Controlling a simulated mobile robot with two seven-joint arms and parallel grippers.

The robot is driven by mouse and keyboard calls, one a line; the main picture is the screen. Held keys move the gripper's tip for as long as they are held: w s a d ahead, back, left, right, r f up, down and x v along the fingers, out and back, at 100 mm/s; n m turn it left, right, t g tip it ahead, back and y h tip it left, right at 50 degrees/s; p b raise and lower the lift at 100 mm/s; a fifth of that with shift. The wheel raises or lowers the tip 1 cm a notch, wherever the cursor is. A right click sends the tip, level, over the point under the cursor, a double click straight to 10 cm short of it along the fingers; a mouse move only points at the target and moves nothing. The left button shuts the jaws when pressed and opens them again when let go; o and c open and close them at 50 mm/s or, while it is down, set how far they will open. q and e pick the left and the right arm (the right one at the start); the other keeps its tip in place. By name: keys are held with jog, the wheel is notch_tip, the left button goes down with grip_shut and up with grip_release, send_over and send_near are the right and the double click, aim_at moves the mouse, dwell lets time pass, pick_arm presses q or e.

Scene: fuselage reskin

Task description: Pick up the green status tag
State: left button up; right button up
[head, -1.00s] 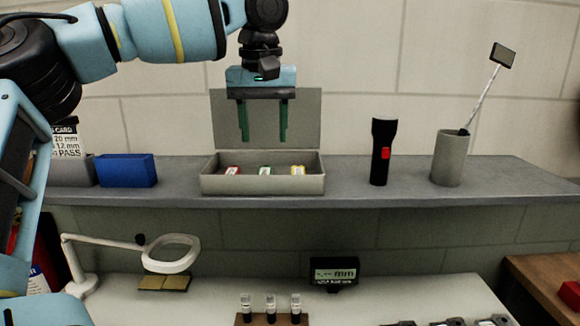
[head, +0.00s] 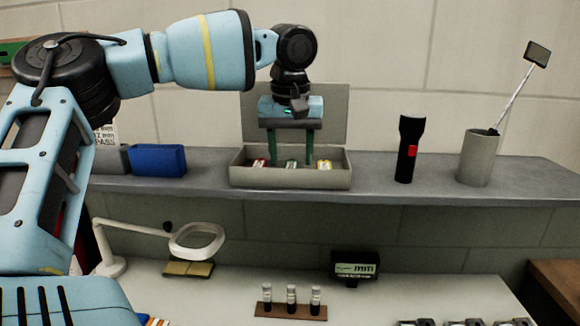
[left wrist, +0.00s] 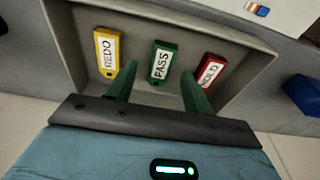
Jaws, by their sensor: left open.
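The green status tag (left wrist: 163,61), labelled PASS, lies in an open grey box (head: 290,178) on the shelf. It lies between a yellow REDO tag (left wrist: 107,52) and a red HOLD tag (left wrist: 208,71). In the head view the green tag (head: 291,163) is small and partly hidden. My left gripper (head: 291,156) is open and empty, pointing down into the box. In the left wrist view its green fingers (left wrist: 158,76) come to either side of the green tag's near end, apart from it. My right gripper is not in view.
The box's raised lid (head: 336,110) stands behind my gripper. On the shelf are a blue bin (head: 158,160) to the left, and a black flashlight (head: 408,150) and a grey cup (head: 477,158) with a mirror stick to the right.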

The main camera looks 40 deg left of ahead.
pick_arm(q)
jog(key=shift+f, duration=0.6)
jog(key=shift+c, duration=0.5)
jog(key=c, duration=1)
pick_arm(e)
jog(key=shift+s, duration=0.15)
pick_arm(q)
jog(key=shift+o, duration=0.2)
jog(key=shift+r, duration=0.15)
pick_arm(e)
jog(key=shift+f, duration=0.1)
pick_arm(q)
jog(key=shift+w+r, duration=0.1)
jog(key=shift+r, duration=0.45)
jog(key=shift+r+b, duration=0.3)
jog(key=shift+r, duration=0.65)
jog(key=s+d+r+b, duration=0.1)
jog(key=s+d, duration=0.8)
jog(key=d, duration=0.4)
jog(key=shift+r, duration=0.35)
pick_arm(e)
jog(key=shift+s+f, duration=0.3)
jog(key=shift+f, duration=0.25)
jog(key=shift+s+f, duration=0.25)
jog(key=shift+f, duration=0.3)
